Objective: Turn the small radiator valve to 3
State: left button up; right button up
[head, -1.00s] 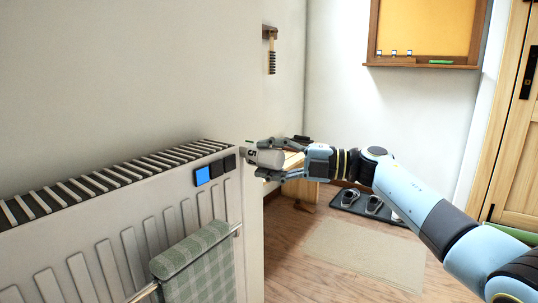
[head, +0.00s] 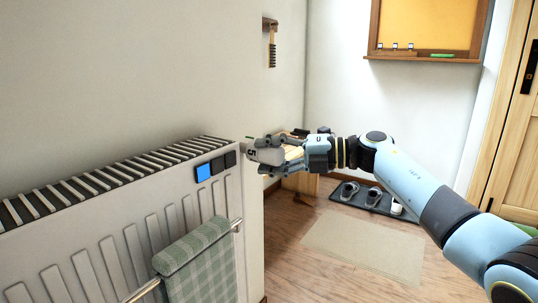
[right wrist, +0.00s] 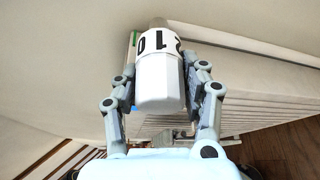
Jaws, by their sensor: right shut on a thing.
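The small radiator valve (head: 266,156) is a white knob with black numbers at the right end of the white radiator (head: 205,205). In the head view a 5 shows on its visible side. My right gripper (head: 270,157) is shut on the valve, a finger on each side. In the right wrist view the valve (right wrist: 160,80) sits between the fingers (right wrist: 160,85), with the digits 0, 1 and 2 showing upside down. The pointer mark cannot be made out. My left gripper is not in view.
A green checked towel (head: 200,265) hangs on a rail on the radiator's front. Panel squares, one lit blue (head: 204,172), sit near its top right corner. Shoes on a dark tray (head: 375,198) and a beige mat (head: 363,248) lie on the wooden floor. A wooden bench stands behind the gripper.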

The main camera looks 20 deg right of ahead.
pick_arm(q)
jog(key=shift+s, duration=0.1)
pick_arm(e)
jog(key=shift+f, duration=0.15)
jog(key=o, duration=0.9)
jog(key=shift+c, duration=0.2)
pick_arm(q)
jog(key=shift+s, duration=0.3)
pick_arm(e)
jog(key=o, duration=0.3)
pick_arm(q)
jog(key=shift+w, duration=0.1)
pick_arm(e)
jog(key=shift+d, duration=0.1)
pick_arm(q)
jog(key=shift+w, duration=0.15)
pick_arm(e)
jog(key=v, duration=1.2)
